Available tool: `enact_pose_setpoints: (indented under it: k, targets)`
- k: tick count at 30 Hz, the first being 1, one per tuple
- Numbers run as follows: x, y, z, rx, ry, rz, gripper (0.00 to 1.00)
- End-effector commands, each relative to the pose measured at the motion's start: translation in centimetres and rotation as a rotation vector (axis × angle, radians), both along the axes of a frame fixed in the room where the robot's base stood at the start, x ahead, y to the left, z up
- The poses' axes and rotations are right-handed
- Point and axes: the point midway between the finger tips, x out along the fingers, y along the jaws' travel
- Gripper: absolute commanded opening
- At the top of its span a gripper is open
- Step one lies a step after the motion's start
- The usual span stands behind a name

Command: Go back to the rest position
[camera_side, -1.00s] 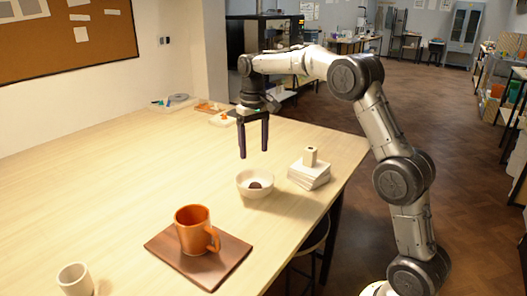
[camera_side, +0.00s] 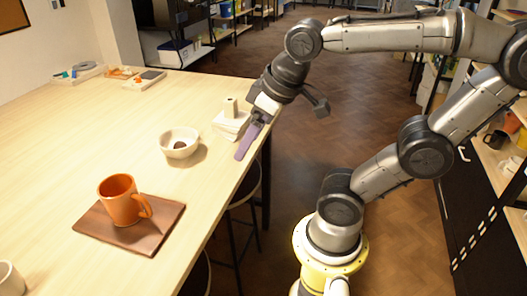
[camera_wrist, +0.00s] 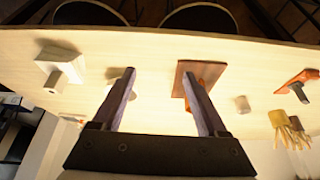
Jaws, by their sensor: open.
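My gripper (camera_side: 241,156) is in the side view, over the table's right edge, to the right of the white bowl. Its fingers slant down and overlap there. In the wrist view my gripper (camera_wrist: 158,68) has its two fingers wide apart with nothing between them. The white bowl (camera_side: 167,149) stands on the table with a small dark lump (camera_side: 180,145) in it. In the wrist view a pale shape lies partly behind the left finger; I cannot tell what it is.
An orange mug (camera_side: 120,206) stands on a brown board (camera_side: 160,228). White tiles (camera_side: 229,126) carrying a small block (camera_side: 230,107) are close behind my gripper. A pale cup (camera_side: 8,280) is front left.

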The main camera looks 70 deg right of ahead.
Motion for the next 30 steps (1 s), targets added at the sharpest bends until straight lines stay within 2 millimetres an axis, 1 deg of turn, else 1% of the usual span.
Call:
enact_pose_setpoints:
  k: [1,3,7,30]
  targets:
    - [-1.1,0.3,-0.7,-0.002,-0.020,0.014,0.76]
    - [-2.1,0.4,-1.5,-0.003,-0.035,0.025,0.76]
    - [-2.9,0.6,-2.2,-0.004,-0.050,0.035,0.76]
    - [-2.9,0.6,-2.3,-0.004,-0.049,0.035,0.76]
